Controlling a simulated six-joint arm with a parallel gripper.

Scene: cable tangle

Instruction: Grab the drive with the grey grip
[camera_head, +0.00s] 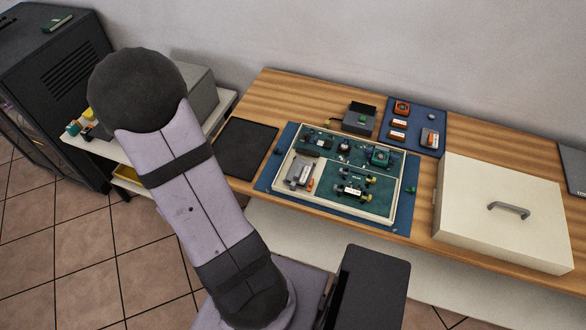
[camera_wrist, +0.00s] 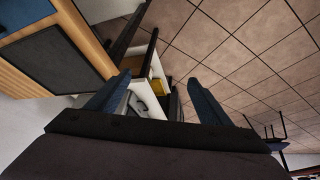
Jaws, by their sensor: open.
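I cannot tell for sure which thing is the drive with the grey grip. A small grey box-like part (camera_head: 299,172) lies at the left inside a cream-rimmed tray (camera_head: 342,205) in the head view. Another grey block (camera_head: 359,119) with a dark top and a green spot stands behind the tray. My gripper (camera_wrist: 157,100) shows in the wrist view, with its two blue fingers wide apart and nothing held between them. It is away from the tray, and the head view does not show its fingers clearly.
A blue mat (camera_head: 424,112) with orange and grey parts lies behind the tray. A large cream box (camera_head: 500,235) with a grey handle stands at its right. A bare black mat (camera_head: 246,148) lies at its left. A dark cabinet (camera_head: 60,95) stands far left.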

